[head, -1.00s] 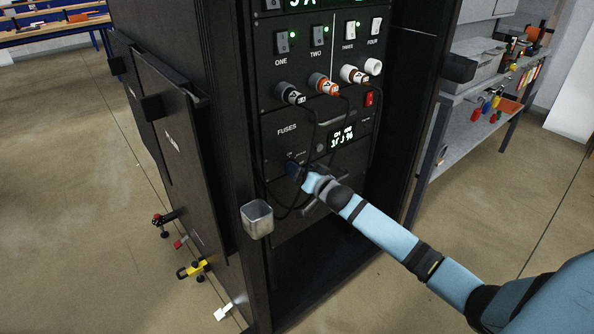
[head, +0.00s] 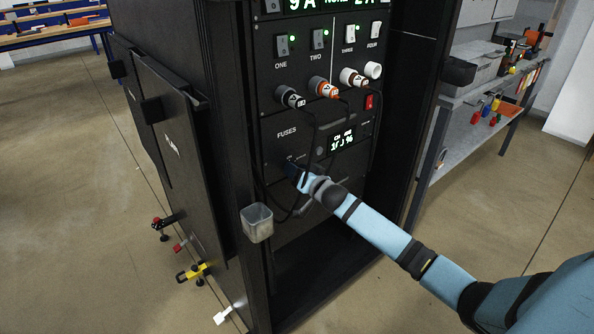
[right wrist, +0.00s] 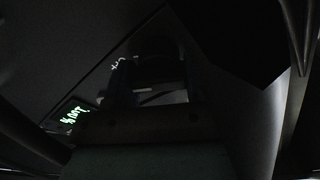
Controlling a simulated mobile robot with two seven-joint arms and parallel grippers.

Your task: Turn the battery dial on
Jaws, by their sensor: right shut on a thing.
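My right arm reaches in from the right in the head view. Its gripper (head: 294,170) is at the rack's lower black panel, below the FUSES label and left of a small lit display (head: 342,141). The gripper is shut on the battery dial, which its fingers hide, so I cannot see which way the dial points. The display shows green characters that look like a percentage. The right wrist view is very dark; the same display glows there at the left (right wrist: 72,116). My left gripper is not in view.
Black cables (head: 318,160) hang close to my gripper. A small metal cup (head: 257,222) is on the rack's front left edge. A shelf (head: 470,130) stands right.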

